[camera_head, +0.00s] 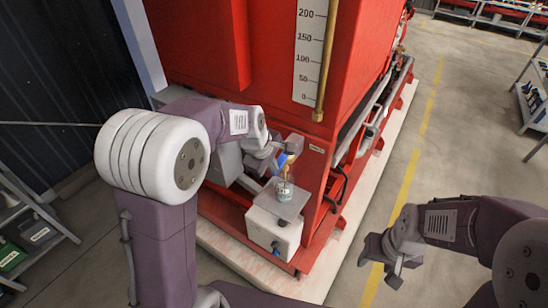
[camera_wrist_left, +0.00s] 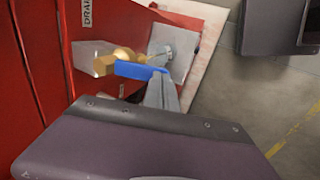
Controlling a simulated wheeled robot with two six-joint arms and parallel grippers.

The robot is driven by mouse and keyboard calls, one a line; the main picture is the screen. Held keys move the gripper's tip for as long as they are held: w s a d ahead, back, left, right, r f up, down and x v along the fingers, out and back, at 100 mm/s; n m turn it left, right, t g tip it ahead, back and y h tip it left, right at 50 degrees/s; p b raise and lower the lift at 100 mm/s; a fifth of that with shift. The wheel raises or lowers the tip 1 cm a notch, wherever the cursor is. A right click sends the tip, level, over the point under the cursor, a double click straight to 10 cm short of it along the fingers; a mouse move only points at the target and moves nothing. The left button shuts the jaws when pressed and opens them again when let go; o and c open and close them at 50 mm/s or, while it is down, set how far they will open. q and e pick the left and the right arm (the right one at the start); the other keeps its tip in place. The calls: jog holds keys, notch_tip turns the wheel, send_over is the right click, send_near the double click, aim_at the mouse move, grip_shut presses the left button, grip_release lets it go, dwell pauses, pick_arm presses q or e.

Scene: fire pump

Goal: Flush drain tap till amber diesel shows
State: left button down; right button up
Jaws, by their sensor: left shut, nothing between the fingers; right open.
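The brass drain tap (camera_wrist_left: 105,64) with its blue lever (camera_wrist_left: 140,71) sticks out of the red tank stand, and the brass also shows in the head view (camera_head: 291,158). A clear jar (camera_head: 284,190) stands below it on a grey-topped box (camera_head: 275,222); it also shows in the left wrist view (camera_wrist_left: 163,52). The colour of any liquid in it is unclear. My left gripper (camera_wrist_left: 162,90) is shut and empty, its fingertips close by the free end of the lever; I cannot tell if they touch. My right gripper (camera_head: 390,272) is open, above the floor at right.
The red tank (camera_head: 270,50) carries a white level scale (camera_head: 310,50) and a brass-coloured rod. A DRAIN label (camera_wrist_left: 87,15) is partly visible near the tap. Shelves (camera_head: 30,230) stand at left and a rack (camera_head: 535,100) at right.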

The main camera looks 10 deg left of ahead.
pick_arm(q)
jog(key=shift+r+p, duration=0.8)
jog(key=shift+p, duration=0.1)
pick_arm(e)
jog(key=shift+r, duration=0.85)
pick_arm(q)
jog(key=shift+r+p, duration=0.4)
jog(key=r+p, duration=0.3)
jog(key=shift+a+r+p, duration=0.15)
jog(key=shift+a+p, duration=0.1)
jog(key=shift+p, duration=0.05)
jog(key=w+d+v, duration=0.1)
jog(key=v, duration=0.8)
jog(key=shift+r, duration=0.7)
pick_arm(e)
jog(key=r, duration=0.1)
jog(key=s+r, duration=0.1)
jog(key=r, duration=0.2)
jog(key=shift+s+d, duration=0.3)
jog(key=shift+d, duration=0.05)
pick_arm(q)
jog(key=shift+w+a, duration=0.1)
jog(key=shift+a, duration=0.05)
pick_arm(e)
jog(key=shift+w, duration=0.15)
